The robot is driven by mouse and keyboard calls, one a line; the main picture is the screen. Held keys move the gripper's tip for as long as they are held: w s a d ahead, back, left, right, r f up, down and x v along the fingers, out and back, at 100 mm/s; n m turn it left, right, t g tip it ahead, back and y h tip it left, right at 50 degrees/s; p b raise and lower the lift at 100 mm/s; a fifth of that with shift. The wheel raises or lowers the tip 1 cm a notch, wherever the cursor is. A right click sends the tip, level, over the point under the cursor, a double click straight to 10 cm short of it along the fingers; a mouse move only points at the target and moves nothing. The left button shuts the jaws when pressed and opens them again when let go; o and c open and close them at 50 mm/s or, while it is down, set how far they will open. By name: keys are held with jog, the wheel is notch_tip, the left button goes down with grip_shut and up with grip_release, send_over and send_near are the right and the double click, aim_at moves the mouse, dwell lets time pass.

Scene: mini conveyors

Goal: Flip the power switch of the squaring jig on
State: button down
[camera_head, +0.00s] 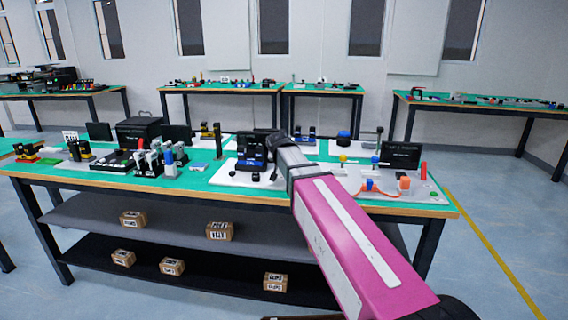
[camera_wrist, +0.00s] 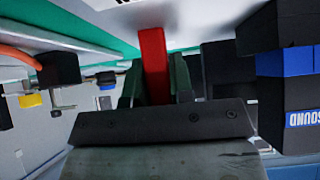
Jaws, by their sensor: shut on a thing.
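In the wrist view my gripper (camera_wrist: 155,88) is shut on an upright red bar (camera_wrist: 153,55), which stands between its two dark green fingers. The bar may be a switch lever, but its base is too unclear to be sure. In the head view my arm reaches over the near bench, and the fingertips and red bar are hidden there. A black device with a blue label (camera_head: 252,158) stands just left of my arm's end. I cannot tell which fixture is the squaring jig.
The green-topped bench (camera_head: 200,181) is crowded with small fixtures. To the right are a white board with orange parts (camera_head: 404,184), a black screen (camera_head: 400,154) and a red post (camera_head: 423,170). Several cardboard boxes (camera_head: 219,231) lie on the shelves below.

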dwell(0.3)
jog(key=c, duration=1)
grip_release()
jog(key=shift+s, duration=0.1)
jog(key=v, duration=1.1)
jog(key=shift+f, duration=0.1)
